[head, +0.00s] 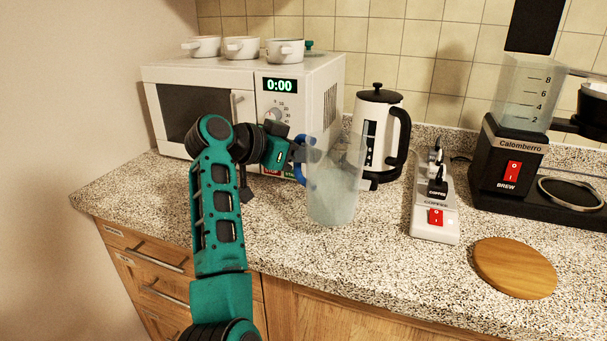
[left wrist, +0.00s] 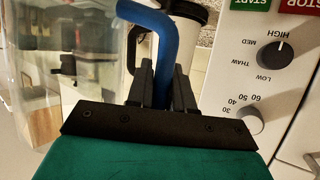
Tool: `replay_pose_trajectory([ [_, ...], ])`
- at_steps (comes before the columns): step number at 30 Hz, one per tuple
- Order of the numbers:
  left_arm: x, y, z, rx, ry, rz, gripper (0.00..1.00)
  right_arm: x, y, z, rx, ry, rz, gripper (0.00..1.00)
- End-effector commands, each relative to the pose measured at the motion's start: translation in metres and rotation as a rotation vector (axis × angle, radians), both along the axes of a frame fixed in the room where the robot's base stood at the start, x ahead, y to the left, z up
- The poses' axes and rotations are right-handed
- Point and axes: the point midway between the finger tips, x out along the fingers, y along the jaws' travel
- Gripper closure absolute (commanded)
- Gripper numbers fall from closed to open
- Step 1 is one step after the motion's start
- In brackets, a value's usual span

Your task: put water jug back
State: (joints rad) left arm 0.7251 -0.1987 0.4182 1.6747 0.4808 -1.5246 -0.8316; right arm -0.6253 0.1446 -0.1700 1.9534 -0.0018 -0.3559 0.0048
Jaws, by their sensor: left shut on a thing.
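The water jug (head: 334,188) is clear with a blue handle (head: 301,160) and looks upright over the counter, in front of the kettle. I cannot tell whether its base touches the counter. My left gripper (head: 292,152) comes from the left and is shut on the blue handle. In the left wrist view the fingers (left wrist: 163,85) close around the handle (left wrist: 165,40), with the clear jug wall (left wrist: 85,50) on the left. My right gripper is not in view.
A white microwave (head: 325,95) with pots on top stands behind my left arm. A white and black kettle (head: 372,125) stands close behind the jug. A power strip (head: 434,215), coffee maker (head: 510,155) and round wooden board (head: 515,267) are to the right. The counter front is clear.

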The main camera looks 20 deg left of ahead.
Motion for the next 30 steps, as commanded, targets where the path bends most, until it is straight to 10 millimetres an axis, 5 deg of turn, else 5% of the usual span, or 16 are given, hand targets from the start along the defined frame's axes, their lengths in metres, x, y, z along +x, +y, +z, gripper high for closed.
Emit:
replay_pose_trajectory([
  [10, 0.000, 0.000, -0.039, -0.005, -0.001, 0.000, 1.00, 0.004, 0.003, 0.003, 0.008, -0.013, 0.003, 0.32],
  [24, 0.000, 0.000, -0.047, -0.003, -0.004, 0.001, 1.00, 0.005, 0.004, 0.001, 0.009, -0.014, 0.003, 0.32],
  [25, 0.000, 0.000, -0.048, -0.001, 0.001, 0.000, 0.76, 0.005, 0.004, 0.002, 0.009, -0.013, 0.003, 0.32],
  [30, 0.000, 0.000, -0.048, -0.001, 0.001, 0.000, 0.60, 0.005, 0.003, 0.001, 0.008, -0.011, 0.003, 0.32],
])
